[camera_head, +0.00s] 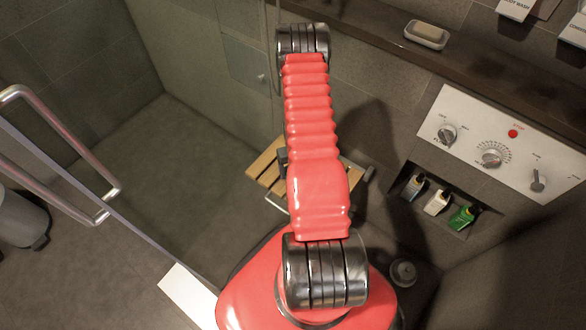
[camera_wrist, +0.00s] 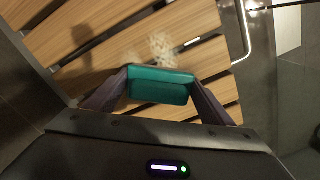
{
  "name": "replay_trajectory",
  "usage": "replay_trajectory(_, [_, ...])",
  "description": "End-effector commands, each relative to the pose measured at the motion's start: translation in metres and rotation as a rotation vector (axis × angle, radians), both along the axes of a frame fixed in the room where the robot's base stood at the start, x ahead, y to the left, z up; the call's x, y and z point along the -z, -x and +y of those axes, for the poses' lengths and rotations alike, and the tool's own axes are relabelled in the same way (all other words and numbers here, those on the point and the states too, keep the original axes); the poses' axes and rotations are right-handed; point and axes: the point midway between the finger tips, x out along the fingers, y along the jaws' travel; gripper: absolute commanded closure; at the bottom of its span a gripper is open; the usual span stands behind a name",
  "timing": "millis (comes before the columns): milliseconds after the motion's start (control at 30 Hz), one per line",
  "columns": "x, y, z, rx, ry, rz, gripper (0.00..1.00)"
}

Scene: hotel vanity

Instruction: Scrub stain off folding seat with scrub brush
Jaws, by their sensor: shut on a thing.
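The slatted wooden folding seat (camera_head: 264,170) shows in the head view, partly hidden behind my red arm. In the wrist view the seat (camera_wrist: 110,20) fills much of the upper left. A pale, speckled stain (camera_wrist: 163,46) lies across its slats near the middle. My gripper (camera_wrist: 160,82) is shut on a teal block-like thing (camera_wrist: 160,88), apparently the scrub brush, between its two dark fingers. The brush is just below the stain in the picture. Its bristles are hidden, and I cannot tell whether it touches the seat. My gripper is hidden in the head view.
A control panel (camera_head: 505,145) with knobs is on the right wall, above a niche holding several bottles (camera_head: 437,202). A soap dish (camera_head: 426,35) sits on the ledge. A glass door with a metal handle (camera_head: 60,150) is at left. Open floor (camera_head: 190,170) lies left of the seat.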

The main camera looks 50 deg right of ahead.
Motion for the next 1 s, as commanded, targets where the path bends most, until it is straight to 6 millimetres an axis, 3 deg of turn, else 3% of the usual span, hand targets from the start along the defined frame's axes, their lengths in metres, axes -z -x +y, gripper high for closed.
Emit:
replay_trajectory(433, [0.003, 0.029, -0.003, 0.001, 0.0, 0.001, 0.6])
replay_trajectory(1000, [0.005, 0.042, -0.001, 0.001, -0.008, 0.008, 0.6])
